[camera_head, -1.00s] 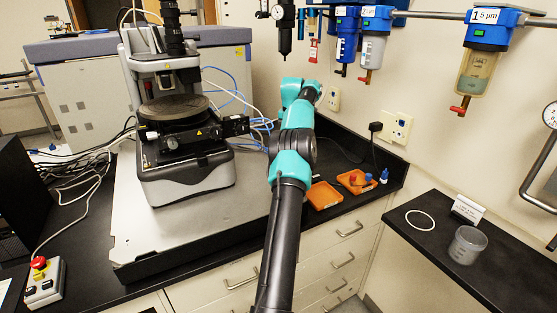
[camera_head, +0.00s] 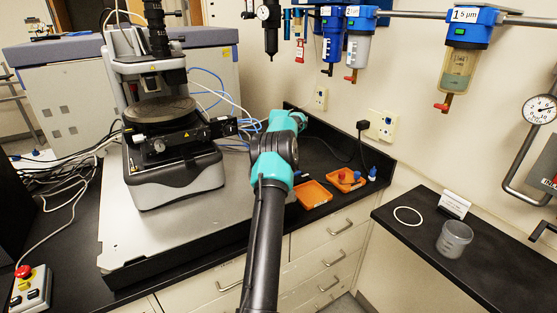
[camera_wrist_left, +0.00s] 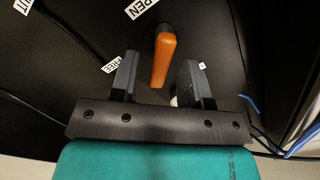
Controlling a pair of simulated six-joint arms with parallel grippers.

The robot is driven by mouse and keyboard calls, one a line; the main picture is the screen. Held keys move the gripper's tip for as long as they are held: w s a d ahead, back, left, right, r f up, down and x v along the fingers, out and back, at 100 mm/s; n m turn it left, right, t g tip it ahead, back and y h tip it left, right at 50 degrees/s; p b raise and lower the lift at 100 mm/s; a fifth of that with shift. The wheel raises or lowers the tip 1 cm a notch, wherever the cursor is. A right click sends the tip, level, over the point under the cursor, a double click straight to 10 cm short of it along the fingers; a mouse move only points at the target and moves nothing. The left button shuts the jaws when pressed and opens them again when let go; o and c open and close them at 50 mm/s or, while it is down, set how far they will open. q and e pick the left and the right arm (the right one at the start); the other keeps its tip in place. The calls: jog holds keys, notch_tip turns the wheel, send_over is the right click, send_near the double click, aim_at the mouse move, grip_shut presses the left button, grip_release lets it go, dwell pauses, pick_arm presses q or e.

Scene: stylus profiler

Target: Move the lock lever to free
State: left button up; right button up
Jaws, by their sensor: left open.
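An orange lever (camera_wrist_left: 164,58) shows in the left wrist view on a dark panel. A FREE label (camera_wrist_left: 112,64) lies to its left by one finger, an OPEN label (camera_wrist_left: 139,8) lies above it, and a small label (camera_wrist_left: 202,65) to its right is mostly hidden. My left gripper (camera_wrist_left: 159,78) is open, with one finger on each side of the lever's near end; I cannot tell whether either finger touches it. In the head view my teal and black arm reaches to the back of the bench, and its gripper is hidden there.
The stylus profiler (camera_head: 172,185) stands on a grey plate left of my arm. Orange trays (camera_head: 314,194) lie to its right. A side shelf holds a clear cup (camera_head: 454,239) and a white ring (camera_head: 407,216). Filters hang on the wall above.

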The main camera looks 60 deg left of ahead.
pick_arm(q)
grip_shut()
dwell(0.4)
jog(key=shift+d+m, duration=0.1)
jog(key=shift+m, duration=0.3)
jog(key=m, duration=0.3)
jog(key=shift+w+d, duration=0.25)
jog(key=shift+w+d+m, duration=0.1)
jog(key=shift+d+m, duration=0.15)
jog(key=shift+m, duration=1)
jog(key=shift+w+d+m, duration=0.1)
jog(key=shift+d+m, duration=0.1)
jog(key=shift+m, duration=1.05)
grip_release()
